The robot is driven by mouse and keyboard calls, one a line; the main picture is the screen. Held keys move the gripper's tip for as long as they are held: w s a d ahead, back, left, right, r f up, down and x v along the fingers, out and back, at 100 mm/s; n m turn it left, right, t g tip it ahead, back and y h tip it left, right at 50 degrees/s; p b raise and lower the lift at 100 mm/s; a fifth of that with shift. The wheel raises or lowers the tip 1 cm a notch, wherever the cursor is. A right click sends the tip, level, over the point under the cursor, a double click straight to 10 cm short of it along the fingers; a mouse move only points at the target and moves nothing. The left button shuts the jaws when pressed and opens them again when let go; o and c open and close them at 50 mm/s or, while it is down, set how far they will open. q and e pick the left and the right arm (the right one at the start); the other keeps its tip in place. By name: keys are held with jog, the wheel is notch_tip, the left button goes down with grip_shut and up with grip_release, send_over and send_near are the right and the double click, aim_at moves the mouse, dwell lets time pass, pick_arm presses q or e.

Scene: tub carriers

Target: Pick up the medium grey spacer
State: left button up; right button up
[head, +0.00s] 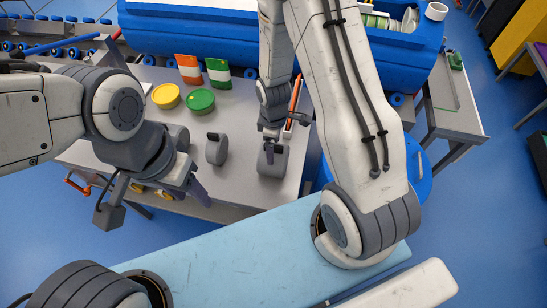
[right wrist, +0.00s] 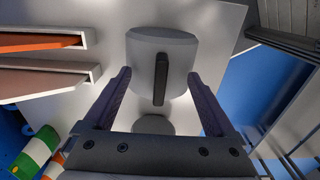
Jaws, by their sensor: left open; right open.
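Two grey spacers, each a squat cylinder with a dark upright grip, are on the grey table. The larger-looking one (head: 273,166) is near the table's right front corner; the smaller-looking one (head: 217,152) stands to its left. I cannot tell for sure which is the medium one. My right gripper (head: 272,136) is open above the right spacer. In the right wrist view a grey spacer (right wrist: 150,48) with its dark bar shows ahead between the open fingers (right wrist: 160,80), and another grey round piece (right wrist: 153,127) is partly hidden by the gripper. My left gripper (head: 191,184) is open and empty by the table's front edge.
A blue tub carrier (head: 200,35) fills the back.

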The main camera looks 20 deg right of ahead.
grip_shut()
jog(key=shift+s, duration=0.15)
jog(key=shift+f, duration=0.1)
dwell(1.1)
